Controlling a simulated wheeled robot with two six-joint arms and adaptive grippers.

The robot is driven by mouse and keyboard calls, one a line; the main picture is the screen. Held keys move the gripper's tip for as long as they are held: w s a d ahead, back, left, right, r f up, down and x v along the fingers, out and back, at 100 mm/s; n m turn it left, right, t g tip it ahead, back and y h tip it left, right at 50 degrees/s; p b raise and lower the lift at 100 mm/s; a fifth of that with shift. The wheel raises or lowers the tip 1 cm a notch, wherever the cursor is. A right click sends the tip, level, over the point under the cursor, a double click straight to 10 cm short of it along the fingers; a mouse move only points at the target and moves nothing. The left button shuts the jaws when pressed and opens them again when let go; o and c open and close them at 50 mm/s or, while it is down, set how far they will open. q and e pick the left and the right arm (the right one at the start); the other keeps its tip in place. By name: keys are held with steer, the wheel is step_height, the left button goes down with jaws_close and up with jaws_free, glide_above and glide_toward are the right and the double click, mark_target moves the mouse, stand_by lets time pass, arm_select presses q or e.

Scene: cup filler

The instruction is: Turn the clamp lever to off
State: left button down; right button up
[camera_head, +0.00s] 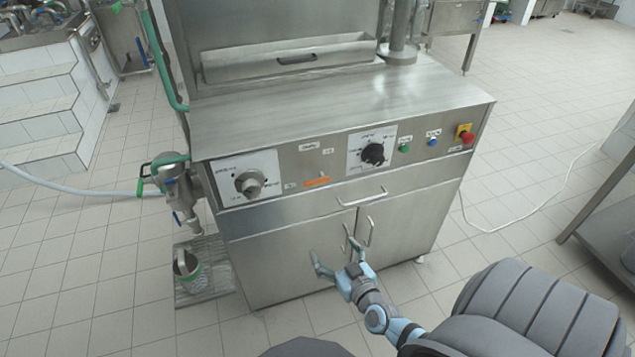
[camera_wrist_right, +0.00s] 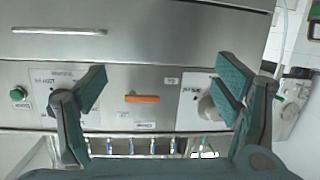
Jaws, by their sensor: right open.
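The steel machine's front panel (camera_head: 290,203) carries a round silver knob (camera_head: 250,183) on a white plate at left and a black rotary knob (camera_head: 373,154) on another. My right gripper (camera_head: 337,254) is open and empty, in front of the cabinet doors and below the panel. My left gripper is not in view.
Door and drawer handles (camera_head: 361,197) stick out near my right gripper. Green and blue buttons and a red emergency stop (camera_head: 467,137) are at the panel's right. A pipe valve (camera_head: 171,175) and a metal pail (camera_head: 187,266) stand at left. The tiled floor in front is open.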

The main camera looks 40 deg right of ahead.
steer(key=m+t+h, duration=0.2)
glide_toward(318, 183)
steer(key=b+x, duration=0.4)
steer(key=x, duration=0.6)
steer(key=shift+w+d+b, duration=0.1)
steer(key=shift+w+b, duration=0.2)
steer(key=c, duration=1.2)
steer(key=shift+o, duration=0.2)
